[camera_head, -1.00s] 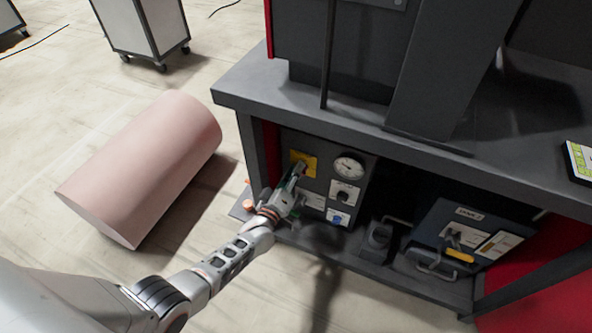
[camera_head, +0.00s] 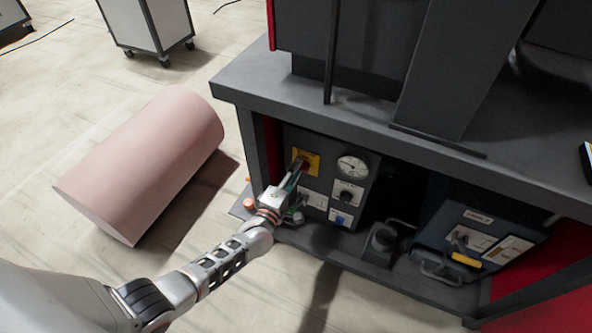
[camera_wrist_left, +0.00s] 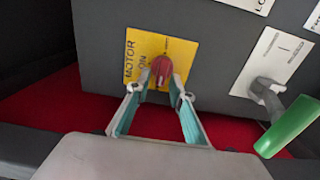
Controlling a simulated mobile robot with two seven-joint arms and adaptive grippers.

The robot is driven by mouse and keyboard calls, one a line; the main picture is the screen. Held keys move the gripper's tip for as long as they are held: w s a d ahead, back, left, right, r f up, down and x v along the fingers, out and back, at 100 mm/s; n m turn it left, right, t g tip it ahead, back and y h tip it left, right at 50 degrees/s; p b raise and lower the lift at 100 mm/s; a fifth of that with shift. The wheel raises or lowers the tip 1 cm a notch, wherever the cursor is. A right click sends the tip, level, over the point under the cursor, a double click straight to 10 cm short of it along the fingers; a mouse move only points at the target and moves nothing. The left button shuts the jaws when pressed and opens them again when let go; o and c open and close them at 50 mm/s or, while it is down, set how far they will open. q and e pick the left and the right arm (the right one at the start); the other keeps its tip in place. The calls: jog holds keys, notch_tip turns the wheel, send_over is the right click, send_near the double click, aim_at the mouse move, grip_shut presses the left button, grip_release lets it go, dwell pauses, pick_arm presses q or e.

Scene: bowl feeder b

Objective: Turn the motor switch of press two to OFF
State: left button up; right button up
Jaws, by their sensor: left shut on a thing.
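The motor switch is a red knob (camera_wrist_left: 161,73) on a yellow plate (camera_wrist_left: 178,47) with the words MOTOR and ON. In the head view the yellow plate (camera_head: 311,158) is at the upper left of a grey control panel (camera_head: 333,178) under the press table. My left gripper (camera_wrist_left: 161,88) is shut on the red knob, one finger on each side of it. In the head view my left gripper (camera_head: 297,170) reaches the plate from the lower left and hides part of it. The knob's pointing direction is hard to tell. My right gripper is not in view.
A lever with a green handle (camera_wrist_left: 289,126) stands out close to the gripper's right in the wrist view. A gauge (camera_head: 352,166) and a black knob (camera_head: 348,193) sit on the panel. The grey tabletop (camera_head: 275,88) overhangs it. A pink cylinder (camera_head: 140,165) lies on the floor at left.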

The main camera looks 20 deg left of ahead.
pick_arm(q)
jog(key=shift+d, duration=0.15)
grip_shut()
jog(key=o, duration=0.7)
grip_release()
jog(key=s, duration=1.2)
jog(key=shift+a, duration=0.2)
